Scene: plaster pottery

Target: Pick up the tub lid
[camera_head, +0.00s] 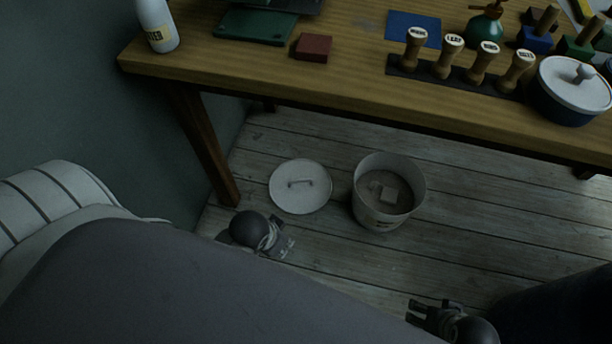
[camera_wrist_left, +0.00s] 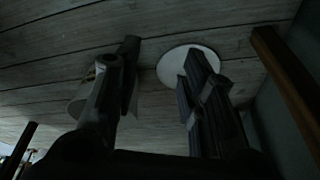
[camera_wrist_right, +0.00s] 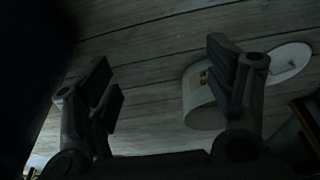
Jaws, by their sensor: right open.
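The tub lid (camera_head: 301,186) is a round pale disc with a bar handle on top. It lies flat on the floor, handle up, left of the tub. It also shows in the left wrist view (camera_wrist_left: 170,66), partly hidden behind a finger, and in the right wrist view (camera_wrist_right: 290,60). My left gripper (camera_head: 285,246) is in front of the lid, apart from it; its fingers (camera_wrist_left: 164,72) are spread and empty. My right gripper (camera_head: 415,311) is farther right and nearer the front, open and empty, away from the lid.
An open pale tub (camera_head: 363,207) stands right of the lid with some items inside. A wooden table (camera_head: 330,90) stands above and behind, its leg (camera_head: 205,145) left of the lid. Bare floor planks (camera_head: 490,215) lie free to the right.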

